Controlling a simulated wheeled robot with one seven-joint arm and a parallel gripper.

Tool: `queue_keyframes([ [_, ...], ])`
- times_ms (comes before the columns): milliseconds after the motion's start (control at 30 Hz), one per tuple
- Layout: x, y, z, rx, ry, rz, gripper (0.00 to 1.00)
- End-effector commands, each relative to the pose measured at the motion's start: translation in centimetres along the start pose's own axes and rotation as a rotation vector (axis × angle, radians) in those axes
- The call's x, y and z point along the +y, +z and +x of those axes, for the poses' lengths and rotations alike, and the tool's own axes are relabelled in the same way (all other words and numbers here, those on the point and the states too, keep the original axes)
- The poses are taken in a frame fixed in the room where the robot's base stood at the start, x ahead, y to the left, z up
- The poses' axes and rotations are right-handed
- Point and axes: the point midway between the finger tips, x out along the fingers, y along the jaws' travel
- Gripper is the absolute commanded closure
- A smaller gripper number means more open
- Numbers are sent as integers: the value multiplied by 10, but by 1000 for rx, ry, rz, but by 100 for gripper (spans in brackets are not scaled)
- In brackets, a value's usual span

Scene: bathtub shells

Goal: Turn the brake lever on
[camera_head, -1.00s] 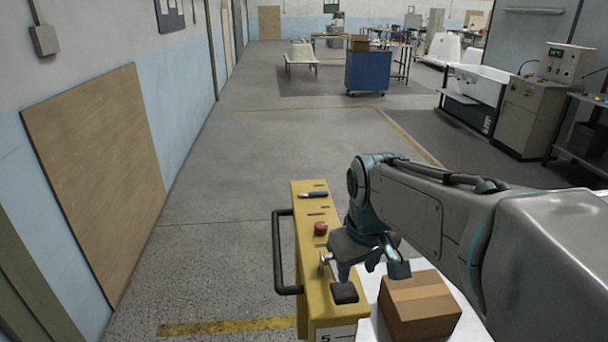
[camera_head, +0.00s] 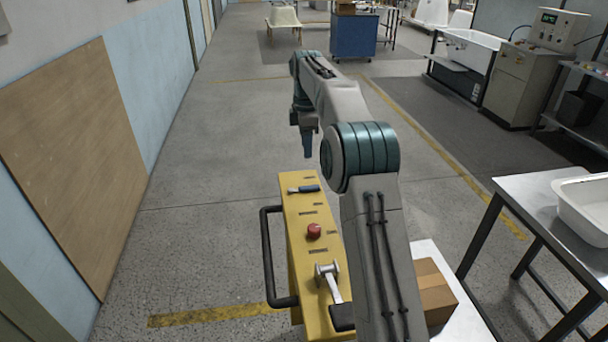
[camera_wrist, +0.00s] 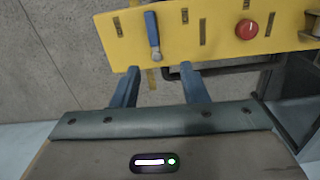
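A small lever with a blue handle (camera_head: 307,189) lies across the far end of the yellow cart's top panel (camera_head: 292,207). A larger metal lever (camera_head: 328,275) with a black grip sits at the near end. I see no readable label telling which is the brake lever. My gripper (camera_head: 307,155) is beyond and above the blue-handled lever. In the wrist view, the fingers of my gripper (camera_wrist: 160,76) are apart and empty. The blue-handled lever (camera_wrist: 152,32) shows ahead, roughly in line with the gap between them, apart from both fingers.
A red button (camera_head: 314,231) sits between the two levers. A black handle bar (camera_head: 267,255) runs along the cart's left side. A cardboard box (camera_head: 432,292) stands to the right. A table (camera_head: 530,200) with a white basin is further right. Floor beyond the cart is clear.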

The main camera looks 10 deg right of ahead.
Motion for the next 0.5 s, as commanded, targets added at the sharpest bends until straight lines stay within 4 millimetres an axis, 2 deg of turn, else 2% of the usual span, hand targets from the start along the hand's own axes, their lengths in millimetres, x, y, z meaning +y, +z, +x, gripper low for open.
queue_keyframes([
  [100,9,0,6,1,-8,-48,60],
  [267,11,0,16,1,-12,-68,60],
  [367,10,0,29,1,-13,-67,60],
  [500,10,0,57,0,-15,-66,60],
])
